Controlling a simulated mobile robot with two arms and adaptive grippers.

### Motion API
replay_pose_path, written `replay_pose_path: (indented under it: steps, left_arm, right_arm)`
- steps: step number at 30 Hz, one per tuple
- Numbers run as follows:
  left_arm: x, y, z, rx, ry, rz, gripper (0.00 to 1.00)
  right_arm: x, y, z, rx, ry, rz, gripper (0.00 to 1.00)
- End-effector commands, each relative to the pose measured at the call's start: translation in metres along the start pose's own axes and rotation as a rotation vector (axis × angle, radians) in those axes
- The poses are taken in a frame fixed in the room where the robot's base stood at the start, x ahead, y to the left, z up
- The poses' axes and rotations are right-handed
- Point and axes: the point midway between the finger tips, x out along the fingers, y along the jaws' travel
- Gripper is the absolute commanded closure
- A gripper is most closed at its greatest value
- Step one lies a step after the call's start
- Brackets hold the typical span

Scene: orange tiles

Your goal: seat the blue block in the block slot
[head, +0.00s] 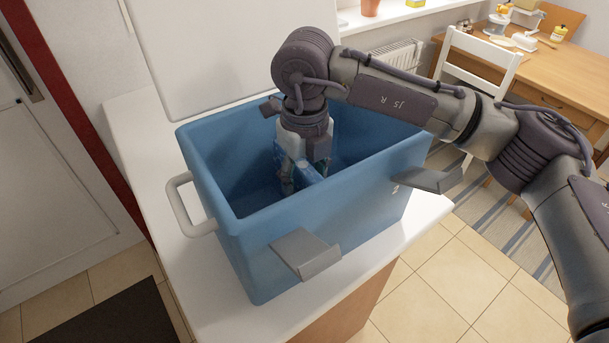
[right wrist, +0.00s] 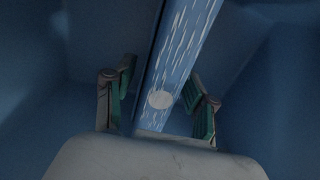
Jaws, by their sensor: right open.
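The blue block (right wrist: 178,62), a long bar with white streaks and a pale oval spot, stretches away between the fingers in the right wrist view. In the head view a small part of the block (head: 310,171) shows low inside the blue cooler box (head: 330,226). My right gripper (head: 305,180) reaches down into the box. Its fingers (right wrist: 160,104) are open, one on each side of the block, with gaps visible beside it. I cannot make out the block slot; the gripper and the box walls hide much of the inside. My left gripper is not in view.
The box stands on a white counter (head: 135,150), with grey latches (head: 305,255) jutting out and a pale handle (head: 184,205) at left. A white panel (head: 225,50) rises behind it. A wooden desk (head: 545,75) and white chair (head: 478,65) stand far right.

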Motion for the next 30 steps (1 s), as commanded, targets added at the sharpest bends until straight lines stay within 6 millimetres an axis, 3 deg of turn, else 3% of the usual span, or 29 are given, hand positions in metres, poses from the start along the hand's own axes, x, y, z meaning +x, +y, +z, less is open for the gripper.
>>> replay_pose_path:
  steps: [5,12,18,30]
  left_arm:
    - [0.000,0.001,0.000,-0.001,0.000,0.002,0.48]
    - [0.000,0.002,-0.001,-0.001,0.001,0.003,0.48]
    - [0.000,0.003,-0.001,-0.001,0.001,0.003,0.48]
    - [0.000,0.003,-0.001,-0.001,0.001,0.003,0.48]
  right_arm:
    - [-0.023,0.000,0.001,0.001,-0.005,-0.001,0.44]
    - [-0.075,0.000,0.001,0.001,-0.006,-0.001,0.44]
    - [-0.107,0.000,0.001,0.001,-0.004,0.000,0.44]
    - [-0.120,0.000,0.000,-0.001,-0.002,0.000,0.44]
